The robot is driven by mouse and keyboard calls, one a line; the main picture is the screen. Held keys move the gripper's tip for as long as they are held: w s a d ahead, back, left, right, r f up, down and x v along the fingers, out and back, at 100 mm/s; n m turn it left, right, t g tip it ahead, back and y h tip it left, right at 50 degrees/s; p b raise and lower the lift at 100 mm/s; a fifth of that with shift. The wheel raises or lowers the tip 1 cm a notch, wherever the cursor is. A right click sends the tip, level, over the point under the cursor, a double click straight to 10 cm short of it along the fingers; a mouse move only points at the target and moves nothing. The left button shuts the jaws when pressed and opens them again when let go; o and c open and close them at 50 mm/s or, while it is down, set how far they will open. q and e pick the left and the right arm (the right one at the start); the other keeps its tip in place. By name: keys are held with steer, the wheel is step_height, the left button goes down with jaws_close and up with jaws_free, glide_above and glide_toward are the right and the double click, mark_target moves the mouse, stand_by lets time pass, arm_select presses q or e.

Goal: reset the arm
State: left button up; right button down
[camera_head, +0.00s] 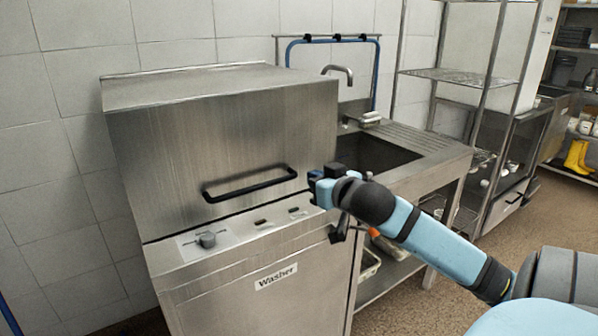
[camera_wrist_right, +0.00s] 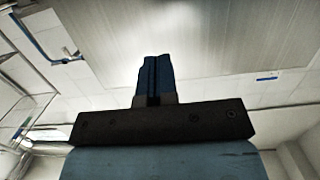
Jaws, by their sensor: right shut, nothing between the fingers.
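My right arm comes in from the lower right in the head view. Its gripper (camera_head: 316,185) is near the right front edge of the washer (camera_head: 220,150), beside the right end of the black bar handle (camera_head: 250,184). A small gap seems to show between handle and gripper. In the right wrist view the two blue fingers (camera_wrist_right: 153,75) are together with nothing between them, and they point up toward a blurred metal surface. My left gripper is not in view.
A sink (camera_head: 375,155) with a tap (camera_head: 340,73) stands to the right of the washer. A wire shelf rack (camera_head: 470,78) is further right. Brown floor (camera_head: 400,305) shows at the lower middle.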

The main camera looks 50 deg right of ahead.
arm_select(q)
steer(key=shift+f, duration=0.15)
arm_select(e)
steer(key=shift+s, duration=0.2)
